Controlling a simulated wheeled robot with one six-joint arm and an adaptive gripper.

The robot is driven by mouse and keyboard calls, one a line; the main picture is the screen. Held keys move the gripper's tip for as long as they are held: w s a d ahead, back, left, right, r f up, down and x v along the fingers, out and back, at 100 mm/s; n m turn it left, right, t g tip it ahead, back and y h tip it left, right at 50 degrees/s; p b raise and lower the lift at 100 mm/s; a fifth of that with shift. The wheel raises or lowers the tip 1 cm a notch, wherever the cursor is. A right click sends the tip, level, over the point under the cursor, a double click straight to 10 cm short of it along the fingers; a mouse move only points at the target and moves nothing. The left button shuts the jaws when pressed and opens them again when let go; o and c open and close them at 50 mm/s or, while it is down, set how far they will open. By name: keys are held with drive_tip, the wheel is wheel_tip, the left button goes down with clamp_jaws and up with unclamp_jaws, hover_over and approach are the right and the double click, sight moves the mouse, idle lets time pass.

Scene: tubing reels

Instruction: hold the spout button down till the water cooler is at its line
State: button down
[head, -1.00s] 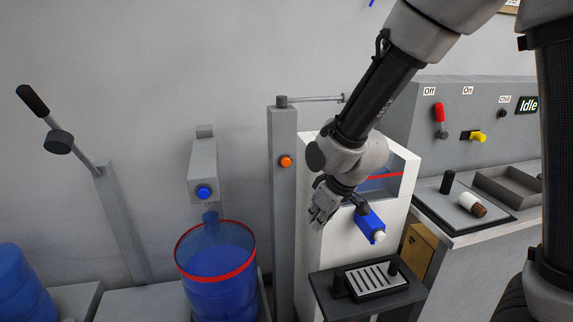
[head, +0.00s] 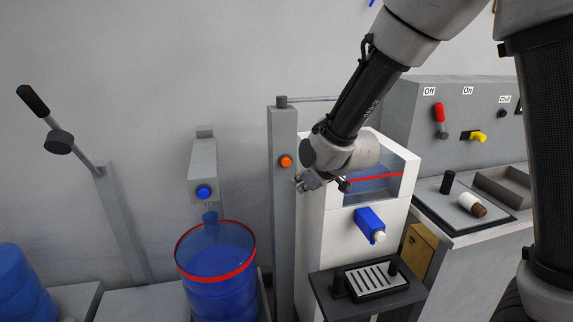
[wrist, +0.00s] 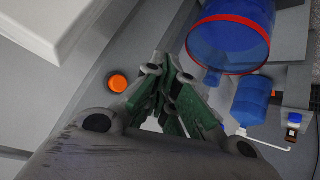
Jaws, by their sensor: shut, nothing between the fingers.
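The orange spout button (head: 286,161) is on the front of a grey post (head: 284,215), whose thin pipe (head: 315,99) reaches right over the white water cooler (head: 338,238). The cooler's window has a red line (head: 375,176) with blue water (head: 372,186) showing below it; my wrist hides part of the window. My gripper (head: 303,183) is shut and empty, just right of and below the orange button, apart from it. In the wrist view the orange button (wrist: 117,84) is left of the closed fingers (wrist: 172,102).
The cooler's blue tap (head: 369,224) sits above a drip tray (head: 372,280). A grey panel (head: 460,110) with red and yellow levers is at right.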

sight(286, 162)
drive_tip(key=shift+w+a, duration=0.35)
drive_tip(key=shift+w, duration=0.85)
drive_tip(key=shift+w+a, duration=0.3)
drive_tip(key=shift+w, duration=0.85)
drive_tip(key=shift+w+a, duration=0.35)
drive_tip(key=shift+w, duration=0.85)
drive_tip(key=shift+w, duration=0.1)
drive_tip(key=shift+w+a, duration=0.1)
drive_tip(key=shift+w, duration=0.2)
drive_tip(key=shift+w+a, duration=0.15)
drive_tip(key=shift+w, duration=0.25)
drive_tip(key=shift+w+a+r, duration=0.15)
drive_tip(key=shift+w+r, duration=0.1)
drive_tip(key=shift+w, duration=0.15)
idle(0.4)
drive_tip(key=shift+s, duration=0.15)
drive_tip(key=shift+s+d+f, duration=0.1)
drive_tip(key=shift+s+d, duration=0.05)
drive_tip(key=shift+s, duration=0.3)
drive_tip(key=shift+s+d+f, duration=0.1)
drive_tip(key=shift+s+d, duration=0.05)
drive_tip(key=shift+s, duration=0.3)
drive_tip(key=shift+s, duration=0.1)
